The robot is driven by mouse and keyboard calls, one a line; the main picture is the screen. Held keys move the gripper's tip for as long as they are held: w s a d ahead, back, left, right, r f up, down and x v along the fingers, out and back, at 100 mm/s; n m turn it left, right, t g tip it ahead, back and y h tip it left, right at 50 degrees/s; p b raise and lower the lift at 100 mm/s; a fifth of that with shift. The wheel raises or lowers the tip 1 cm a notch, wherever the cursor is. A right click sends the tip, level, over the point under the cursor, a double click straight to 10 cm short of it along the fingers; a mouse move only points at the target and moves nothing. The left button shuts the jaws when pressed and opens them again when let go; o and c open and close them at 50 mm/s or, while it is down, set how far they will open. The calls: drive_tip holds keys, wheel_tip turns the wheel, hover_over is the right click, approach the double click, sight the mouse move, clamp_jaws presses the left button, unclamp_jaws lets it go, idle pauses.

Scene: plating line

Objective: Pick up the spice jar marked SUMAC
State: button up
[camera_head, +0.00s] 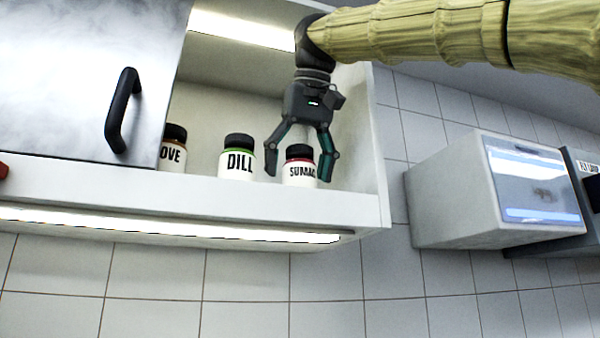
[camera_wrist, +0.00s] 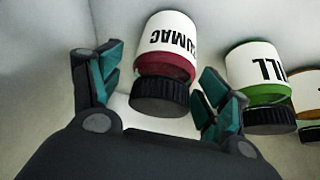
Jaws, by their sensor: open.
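The SUMAC jar (camera_head: 299,172) is white with a black lid and a dark red band, and stands upright on the cabinet shelf at the right end of the row. My gripper (camera_head: 300,170) points down over it, open, with one finger on each side. In the wrist view the SUMAC jar (camera_wrist: 166,62) shows upside down between the two open fingers (camera_wrist: 155,85), its lid towards the palm. I see a gap at the left finger; the right finger is close to the lid, and whether it touches I cannot tell.
The DILL jar (camera_head: 238,160), with a green band, stands left of SUMAC, close to my finger. A jar reading OVE (camera_head: 173,150) is partly hidden by the steel door (camera_head: 75,75). The cabinet's side wall (camera_head: 377,150) is close on the right. A grey-white box (camera_head: 490,190) is further right.

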drive_tip(key=shift+w+f, duration=0.65)
drive_tip(key=shift+f, duration=0.05)
drive_tip(key=shift+a, duration=0.1)
drive_tip(key=shift+s+a, duration=0.1)
drive_tip(key=shift+s, duration=0.25)
drive_tip(key=shift+w+f, duration=0.1)
drive_tip(key=shift+w, duration=0.15)
drive_tip(key=c, duration=1.1)
drive_tip(key=shift+s, duration=0.15)
drive_tip(key=shift+c, duration=0.9)
drive_tip(key=shift+r, duration=0.25)
